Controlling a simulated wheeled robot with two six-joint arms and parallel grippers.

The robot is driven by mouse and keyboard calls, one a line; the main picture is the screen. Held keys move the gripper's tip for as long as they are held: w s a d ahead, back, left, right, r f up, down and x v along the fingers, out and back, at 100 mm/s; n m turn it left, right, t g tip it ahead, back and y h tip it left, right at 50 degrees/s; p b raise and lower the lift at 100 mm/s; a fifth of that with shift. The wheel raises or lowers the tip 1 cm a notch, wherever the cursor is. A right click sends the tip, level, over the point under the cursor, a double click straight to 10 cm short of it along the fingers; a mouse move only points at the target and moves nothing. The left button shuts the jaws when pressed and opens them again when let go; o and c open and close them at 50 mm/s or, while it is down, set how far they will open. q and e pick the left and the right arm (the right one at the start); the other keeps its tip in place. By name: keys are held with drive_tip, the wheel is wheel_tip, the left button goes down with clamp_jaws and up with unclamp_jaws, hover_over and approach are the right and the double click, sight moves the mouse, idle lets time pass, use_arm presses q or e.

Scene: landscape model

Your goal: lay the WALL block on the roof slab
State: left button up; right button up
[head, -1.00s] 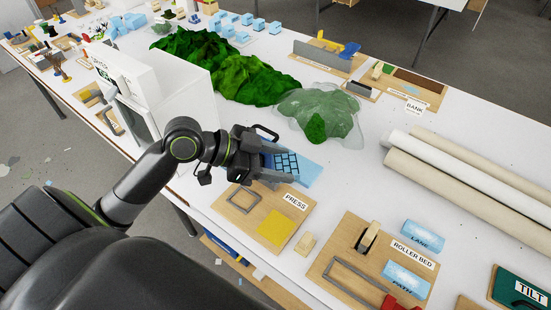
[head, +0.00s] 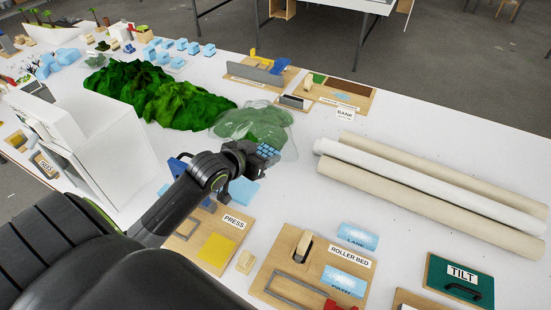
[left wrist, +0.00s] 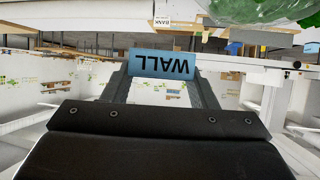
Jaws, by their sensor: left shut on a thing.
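My left gripper (head: 262,152) is shut on the WALL block (left wrist: 160,64), a small blue block with dark lettering that reads upside down in the left wrist view. In the head view a blue, dark-gridded face (head: 268,152) shows at the fingertips. The block is held up in front of the clear and green terrain piece (head: 275,118). A light-blue slab (head: 244,193) lies on the table below the gripper, partly hidden by my arm. I cannot read a label on it, so I cannot tell if it is the roof slab. My right gripper is not in view.
A white box-like model (head: 112,150) stands left of my arm, close to it. The PRESS board (head: 215,248) and ROLLER BED board (head: 325,245) lie in front. Long rolls (head: 420,180) lie at the right. White table is clear between the terrain and the rolls.

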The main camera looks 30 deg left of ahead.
use_arm(q)
drive_tip(key=a+f+n+y, duration=0.3)
drive_tip(key=a+n+y, duration=0.1)
drive_tip(key=a, duration=0.2)
drive_tip(key=n+g+y+b, duration=0.2)
drive_tip(key=n+y+b, duration=0.1)
drive_tip(key=b, duration=0.6)
hover_over(241, 193)
wheel_tip(241, 193, down, 12)
wheel_tip(241, 193, down, 6)
drive_tip(key=b, duration=0.7)
drive_tip(key=shift+f, duration=0.1)
drive_tip(key=shift+f+b, duration=0.5)
drive_tip(key=shift+f, duration=0.1)
drive_tip(key=o, duration=1)
